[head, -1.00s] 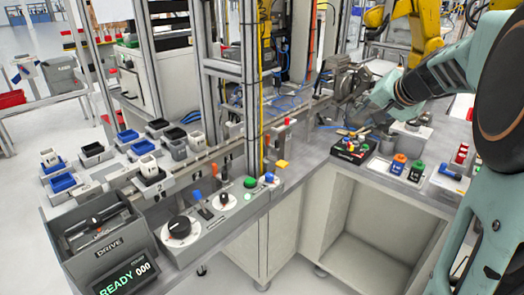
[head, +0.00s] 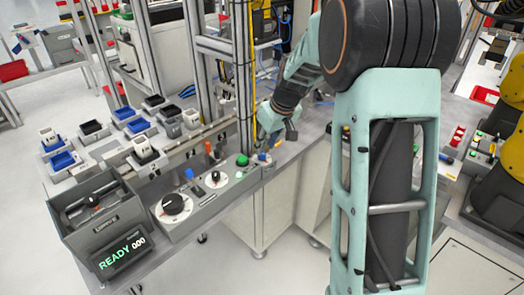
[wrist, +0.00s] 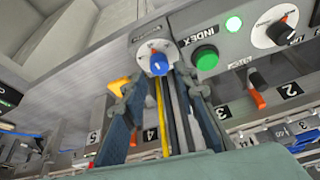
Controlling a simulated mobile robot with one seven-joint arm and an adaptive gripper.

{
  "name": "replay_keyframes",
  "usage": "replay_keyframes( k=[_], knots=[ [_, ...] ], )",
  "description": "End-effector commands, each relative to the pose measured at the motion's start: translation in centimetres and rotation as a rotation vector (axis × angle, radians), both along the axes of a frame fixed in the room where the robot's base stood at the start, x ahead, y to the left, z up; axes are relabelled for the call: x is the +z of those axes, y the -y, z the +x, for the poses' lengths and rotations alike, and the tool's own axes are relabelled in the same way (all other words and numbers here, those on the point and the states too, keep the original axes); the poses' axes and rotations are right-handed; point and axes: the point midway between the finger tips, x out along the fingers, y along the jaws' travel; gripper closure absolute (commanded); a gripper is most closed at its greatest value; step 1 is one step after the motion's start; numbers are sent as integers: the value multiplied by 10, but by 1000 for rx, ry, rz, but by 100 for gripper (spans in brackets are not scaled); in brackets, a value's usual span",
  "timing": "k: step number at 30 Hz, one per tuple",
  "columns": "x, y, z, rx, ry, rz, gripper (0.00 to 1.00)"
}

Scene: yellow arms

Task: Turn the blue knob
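The blue knob (wrist: 159,64) sits on a small round white dial on the grey control panel, with its pointer toward the upper part of the wrist view. In the head view the blue knob (head: 262,157) is at the far right end of the panel, just below my gripper (head: 276,138). In the wrist view my gripper (wrist: 157,82) is open, its two fingers apart and nothing between the pads. The knob shows just beyond the gap between the fingertips. I cannot tell whether either fingertip touches it.
A green button (wrist: 205,58) marked INDEX is close to the right finger in the wrist view. A black knob (wrist: 280,33) and an orange-tipped lever (wrist: 258,90) are further right. A yellow block (wrist: 118,87) is by the left finger. A metal frame post (head: 243,90) stands left of the gripper.

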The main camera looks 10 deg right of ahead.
Motion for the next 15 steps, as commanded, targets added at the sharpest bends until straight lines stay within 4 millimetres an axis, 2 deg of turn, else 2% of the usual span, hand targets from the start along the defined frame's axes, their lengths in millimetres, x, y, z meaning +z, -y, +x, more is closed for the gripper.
replay_keyframes(
  k=[3, 6, 15],
  knots=[
    [-20, -3, 7, -1, -2, 0, 73],
    [-30, -5, 11, -1, -2, 1, 73],
    [-40, -7, 16, -1, 2, 0, 73]
  ],
)
